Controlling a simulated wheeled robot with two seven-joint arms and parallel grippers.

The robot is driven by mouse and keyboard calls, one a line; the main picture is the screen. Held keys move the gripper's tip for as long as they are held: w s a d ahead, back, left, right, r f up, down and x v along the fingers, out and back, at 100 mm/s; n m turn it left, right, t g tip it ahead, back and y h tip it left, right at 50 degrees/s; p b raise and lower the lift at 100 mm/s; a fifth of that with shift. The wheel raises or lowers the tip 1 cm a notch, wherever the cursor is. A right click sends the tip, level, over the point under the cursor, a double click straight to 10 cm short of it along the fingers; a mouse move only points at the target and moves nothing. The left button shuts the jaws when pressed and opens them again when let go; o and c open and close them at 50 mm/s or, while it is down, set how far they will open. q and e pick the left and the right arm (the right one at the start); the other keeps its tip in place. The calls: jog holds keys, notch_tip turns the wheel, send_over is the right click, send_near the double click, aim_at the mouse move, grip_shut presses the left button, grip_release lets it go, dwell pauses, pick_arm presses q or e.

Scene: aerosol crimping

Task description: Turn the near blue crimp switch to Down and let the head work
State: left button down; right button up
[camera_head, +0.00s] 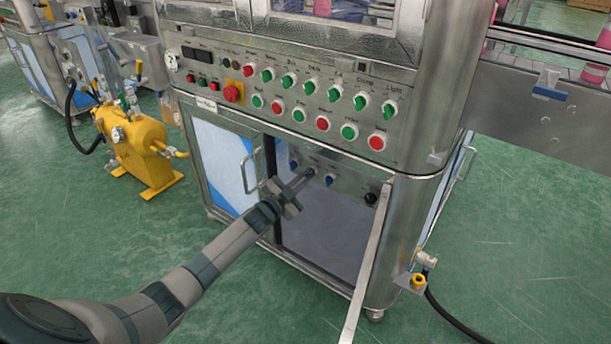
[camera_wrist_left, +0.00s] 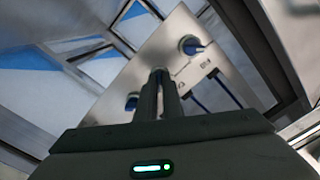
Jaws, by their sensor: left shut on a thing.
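A small panel (camera_head: 348,190) inside the open lower bay of the steel machine carries a row of blue switches. One blue switch (camera_head: 294,165) shows left of my left gripper (camera_head: 309,173) and another blue switch (camera_head: 329,180) shows right of it. My left gripper is shut on the blue crimp switch between them, which its fingers hide. In the left wrist view, the fingers (camera_wrist_left: 158,88) are close together against the panel, with a knob on either side. I cannot read the switch's position. My right gripper is not in view.
An open door (camera_head: 370,262) sticks out at the right of the bay. A closed blue-and-white door (camera_head: 220,160) with a handle is at the left. Above are green and red buttons and knobs (camera_head: 289,80). A black knob (camera_head: 370,198) sits at the panel's right end.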

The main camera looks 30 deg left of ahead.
pick_arm(q)
jog(key=shift+m, duration=0.7)
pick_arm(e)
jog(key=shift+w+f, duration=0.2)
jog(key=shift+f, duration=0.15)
pick_arm(q)
jog(key=c, duration=1.9)
grip_release()
jog(key=shift+s, duration=0.1)
